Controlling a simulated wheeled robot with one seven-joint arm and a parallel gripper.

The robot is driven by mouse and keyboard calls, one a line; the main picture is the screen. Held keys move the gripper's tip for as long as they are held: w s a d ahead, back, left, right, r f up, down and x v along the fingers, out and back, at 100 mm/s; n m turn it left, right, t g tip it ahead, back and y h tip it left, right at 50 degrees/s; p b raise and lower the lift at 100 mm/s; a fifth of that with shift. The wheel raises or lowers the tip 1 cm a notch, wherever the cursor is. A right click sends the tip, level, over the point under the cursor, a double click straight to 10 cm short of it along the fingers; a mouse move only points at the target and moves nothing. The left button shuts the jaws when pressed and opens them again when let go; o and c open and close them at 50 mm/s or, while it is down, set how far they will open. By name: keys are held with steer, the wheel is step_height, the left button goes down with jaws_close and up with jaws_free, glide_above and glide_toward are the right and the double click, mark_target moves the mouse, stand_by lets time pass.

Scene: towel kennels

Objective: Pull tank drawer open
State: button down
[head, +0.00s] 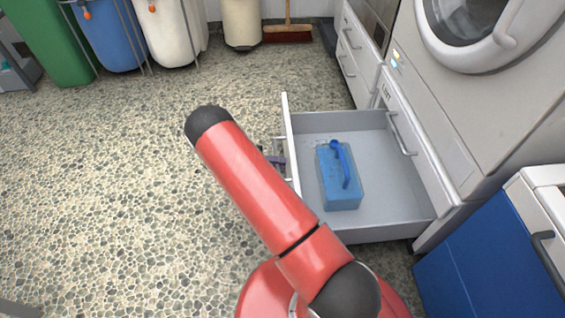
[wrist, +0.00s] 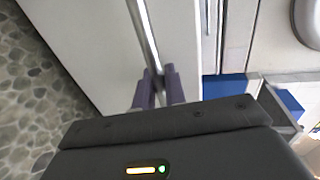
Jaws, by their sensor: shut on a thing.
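The tank drawer (head: 395,185) is a light grey drawer under the white machine. In the head view it stands pulled far out, with its front panel (head: 288,118) on the left, away from the machine. A blue tank (head: 340,192) with a darker blue handle lies inside it. My gripper (head: 279,160) is at the outer side of the front panel, partly hidden by my red arm. In the wrist view my gripper's purple fingers (wrist: 158,86) are shut around the drawer's metal bar handle (wrist: 145,35), against the pale front panel (wrist: 92,40).
A white machine (head: 475,100) with a round door stands above the drawer's right end. A blue-fronted unit (head: 490,265) with a dark handle is at lower right. Green (head: 45,40), blue (head: 108,38) and white bins stand at the back left. The pebbled floor (head: 130,190) left of the drawer is clear.

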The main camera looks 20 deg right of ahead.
steer(key=shift+w, duration=0.1)
steer(key=c, duration=1.6)
jaws_free()
steer(key=shift+o, duration=0.2)
steer(key=v, duration=0.7)
steer(key=shift+a, duration=0.4)
steer(key=shift+w, duration=0.1)
